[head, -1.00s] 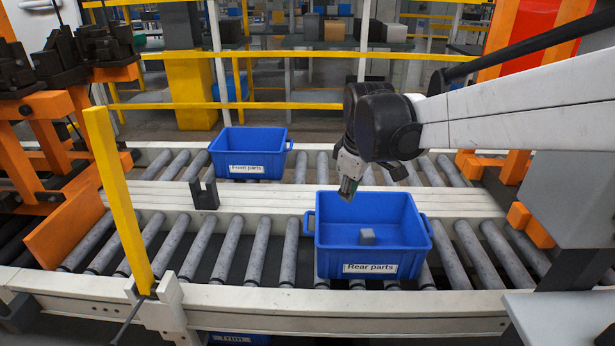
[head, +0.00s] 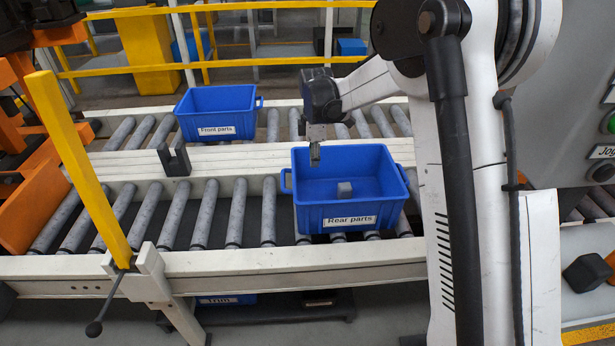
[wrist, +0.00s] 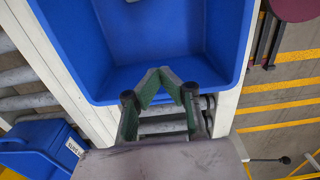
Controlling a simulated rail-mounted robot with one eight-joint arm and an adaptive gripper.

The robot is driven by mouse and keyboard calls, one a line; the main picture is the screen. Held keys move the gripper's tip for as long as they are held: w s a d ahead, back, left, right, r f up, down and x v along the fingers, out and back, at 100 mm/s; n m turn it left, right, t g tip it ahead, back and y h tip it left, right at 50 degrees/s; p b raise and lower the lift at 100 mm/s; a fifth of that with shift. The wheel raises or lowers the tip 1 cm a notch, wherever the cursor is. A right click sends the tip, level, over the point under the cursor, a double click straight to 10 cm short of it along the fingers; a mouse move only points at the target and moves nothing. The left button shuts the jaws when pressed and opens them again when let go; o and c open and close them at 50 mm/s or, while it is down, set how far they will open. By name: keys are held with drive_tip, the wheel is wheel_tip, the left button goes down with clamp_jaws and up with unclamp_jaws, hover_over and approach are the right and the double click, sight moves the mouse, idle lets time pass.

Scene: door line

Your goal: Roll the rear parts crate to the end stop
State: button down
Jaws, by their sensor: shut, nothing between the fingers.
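The rear parts crate (head: 350,213) is a blue open box with a white label, upright on the rollers of the near line. An orange plate (head: 35,205) stands across the left end of the near line, apart from the crate.
The front parts crate (head: 218,115) sits on the back line. A dark bracket (head: 175,157) stands on the pale divider between the lines. A yellow post (head: 80,165) with a black-knobbed lever rises at the front left. The rollers (head: 205,215) left of the rear crate are bare.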

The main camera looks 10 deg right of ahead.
wheel_tip(320, 180, down, 10)
drive_tip(key=shift+r+b, duration=0.1)
drive_tip(key=shift+b, duration=0.8)
drive_tip(key=a, duration=0.4)
drive_tip(key=shift+w+r, duration=0.1)
